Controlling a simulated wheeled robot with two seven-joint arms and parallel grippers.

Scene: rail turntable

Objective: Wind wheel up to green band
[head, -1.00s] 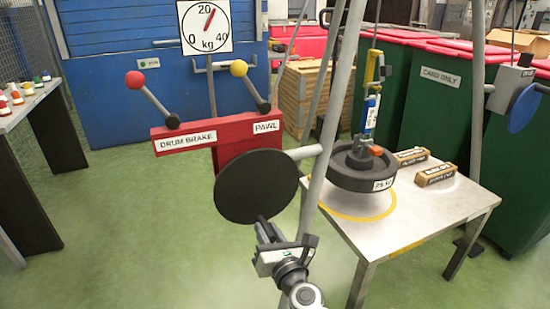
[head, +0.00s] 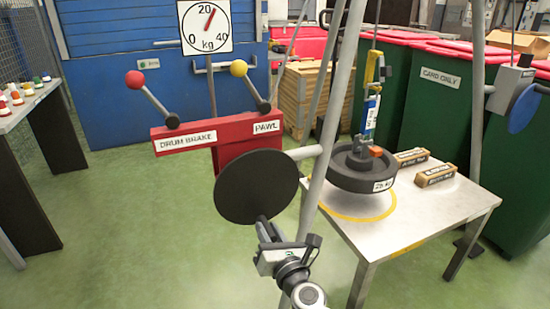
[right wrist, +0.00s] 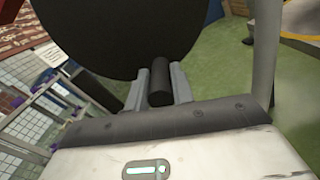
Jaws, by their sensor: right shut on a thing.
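A black crank disc (head: 256,186) faces me on the hoist, below the red lever box (head: 235,147). My right gripper (head: 268,234) is at its lower edge, shut on a short black handle (right wrist: 159,82) that stands out from the disc. A dark wheel weight (head: 363,172) with a 25 kg label hangs from a hook under a blue and yellow hanging link (head: 371,110). It appears just above the metal table (head: 440,221), over a yellow ring (head: 357,216). I cannot make out a green band. My left gripper is out of view.
The DRUM BRAKE lever has a red knob (head: 134,79), the PAWL lever a yellow knob (head: 239,68). The dial (head: 206,27) needle points a little past 20. A grey frame leg (head: 334,130) stands beside the disc.

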